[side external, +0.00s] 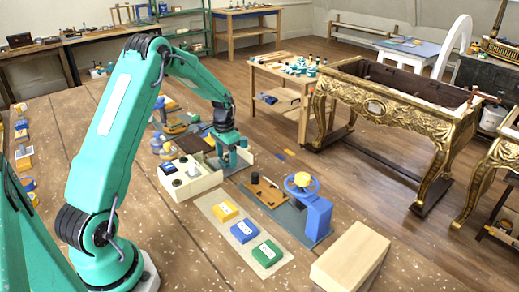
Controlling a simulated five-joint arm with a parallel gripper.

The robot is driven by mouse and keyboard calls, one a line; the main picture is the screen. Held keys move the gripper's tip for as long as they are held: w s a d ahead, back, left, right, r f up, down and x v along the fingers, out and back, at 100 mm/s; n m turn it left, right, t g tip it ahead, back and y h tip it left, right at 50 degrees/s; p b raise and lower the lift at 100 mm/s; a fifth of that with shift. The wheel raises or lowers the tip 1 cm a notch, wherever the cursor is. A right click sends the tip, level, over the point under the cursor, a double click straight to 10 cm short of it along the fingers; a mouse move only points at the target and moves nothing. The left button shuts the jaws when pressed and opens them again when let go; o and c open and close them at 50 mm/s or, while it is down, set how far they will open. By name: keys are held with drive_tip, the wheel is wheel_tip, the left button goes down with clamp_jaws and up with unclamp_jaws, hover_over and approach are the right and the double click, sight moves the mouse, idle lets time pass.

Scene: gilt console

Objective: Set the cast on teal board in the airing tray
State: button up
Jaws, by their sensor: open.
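My gripper (231,156) is open, fingers pointing down, over the right end of a cream compartment tray (206,182). I cannot tell whether anything stands between the fingers. A flat pale strip tray (213,203) lies in front of it. The green one is nearest in colour to teal. I cannot tell which piece is the cast on the teal board, or which tray is the airing tray.
A blue press with a round wheel (318,212) stands on a grey plate right of the strip. A pale wooden block (350,257) sits at the front right. Yellow and blue pieces (168,112) crowd behind my gripper.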

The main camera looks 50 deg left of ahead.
sight(226, 158)
wheel_tip(226, 158, up, 12)
drive_tip(key=shift+r, duration=0.15)
idle(0.7)
drive_tip(key=shift+d, duration=0.1)
idle(0.4)
